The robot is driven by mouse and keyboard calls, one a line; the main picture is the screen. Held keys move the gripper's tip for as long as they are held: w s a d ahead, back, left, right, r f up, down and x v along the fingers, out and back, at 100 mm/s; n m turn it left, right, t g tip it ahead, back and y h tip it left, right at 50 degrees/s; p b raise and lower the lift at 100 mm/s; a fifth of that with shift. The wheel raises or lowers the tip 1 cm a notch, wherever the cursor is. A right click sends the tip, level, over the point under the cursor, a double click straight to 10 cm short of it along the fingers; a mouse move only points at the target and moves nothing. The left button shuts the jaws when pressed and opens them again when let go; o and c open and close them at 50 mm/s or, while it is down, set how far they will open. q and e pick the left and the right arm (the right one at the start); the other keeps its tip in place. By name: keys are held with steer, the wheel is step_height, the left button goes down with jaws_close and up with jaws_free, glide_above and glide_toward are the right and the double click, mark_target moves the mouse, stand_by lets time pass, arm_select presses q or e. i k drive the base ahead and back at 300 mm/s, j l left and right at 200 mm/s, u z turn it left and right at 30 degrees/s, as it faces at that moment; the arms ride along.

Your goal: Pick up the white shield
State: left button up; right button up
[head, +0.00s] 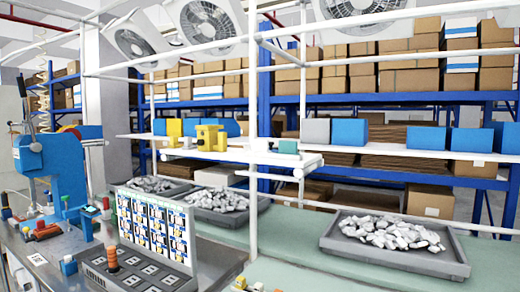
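I cannot single out one white shield for certain. Many small whitish-grey pieces (385,233) lie heaped in a grey tray (450,267) on the right of the pale green bench. More whitish pieces (216,199) lie in a grey tray at the centre, and others (152,184) in a tray left of it. The pieces are too small to tell their shape. Neither of my grippers shows in the head view.
A dark panel (195,279) with an upright picture board (158,228) stands front left, beside a blue lever machine (65,165). White posts (252,100) and a white shelf (230,154) with yellow blocks (207,137) cross above the bench. Bare bench (290,274) lies front centre.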

mark_target(258, 145)
steer(key=i+j, duration=0.15)
steer(key=j, duration=0.25)
steer(key=i+j, duration=0.15)
steer(key=j, duration=0.25)
steer(key=i+j, duration=0.2)
steer(key=j, duration=0.2)
steer(key=i+j, duration=0.15)
steer(key=j, duration=0.25)
steer(key=j+z, duration=0.1)
steer(key=z, duration=0.3)
steer(key=j+z, duration=0.1)
steer(key=z, duration=0.25)
steer(key=j+z, duration=0.1)
steer(key=z, duration=0.3)
steer(key=j+z, duration=0.1)
steer(key=z, duration=0.3)
steer(key=i, duration=0.05)
